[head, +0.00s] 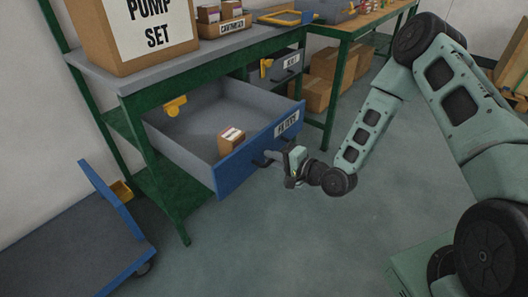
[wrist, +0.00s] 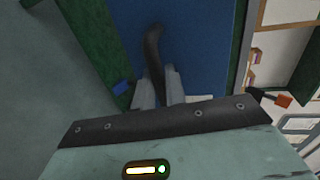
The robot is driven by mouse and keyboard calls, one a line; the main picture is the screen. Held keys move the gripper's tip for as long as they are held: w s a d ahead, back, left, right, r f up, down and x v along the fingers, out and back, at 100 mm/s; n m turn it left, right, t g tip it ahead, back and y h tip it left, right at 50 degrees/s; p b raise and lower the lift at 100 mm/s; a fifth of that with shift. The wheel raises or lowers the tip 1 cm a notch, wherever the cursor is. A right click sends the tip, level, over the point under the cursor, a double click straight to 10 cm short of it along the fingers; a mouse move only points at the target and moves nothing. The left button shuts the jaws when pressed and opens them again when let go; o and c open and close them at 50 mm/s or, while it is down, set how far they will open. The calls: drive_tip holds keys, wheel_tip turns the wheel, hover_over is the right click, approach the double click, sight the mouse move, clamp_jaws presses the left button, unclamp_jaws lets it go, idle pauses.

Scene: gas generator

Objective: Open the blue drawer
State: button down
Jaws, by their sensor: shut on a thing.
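The blue drawer (head: 262,150) stands pulled well out from under the green workbench in the head view. Its grey inside shows, with a small brown box (head: 231,140) in it and a white label on its front. My gripper (head: 275,158) is at the dark handle (head: 262,161) on the blue front, to the right of the drawer. In the wrist view the gripper fingers (wrist: 158,90) are closed around the dark curved handle (wrist: 153,50), with the blue front behind it. The exact contact is small in the head view.
A grey cart with blue edges (head: 123,197) stands at the lower left. A large pump set box (head: 135,32) sits on the workbench top (head: 190,57). A grey drawer (head: 284,66) is behind, and brown boxes (head: 328,72) are under the far table. The floor in front is clear.

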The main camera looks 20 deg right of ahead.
drive_tip(key=shift+s+d, duration=0.2)
drive_tip(key=shift+s, duration=0.05)
drive_tip(key=c, duration=1.5)
unclamp_jaws()
drive_tip(key=shift+c, duration=0.2)
drive_tip(key=p+v, duration=0.2)
drive_tip(key=v, duration=1.5)
drive_tip(key=shift+s, duration=0.15)
drive_tip(key=shift+d, duration=0.1)
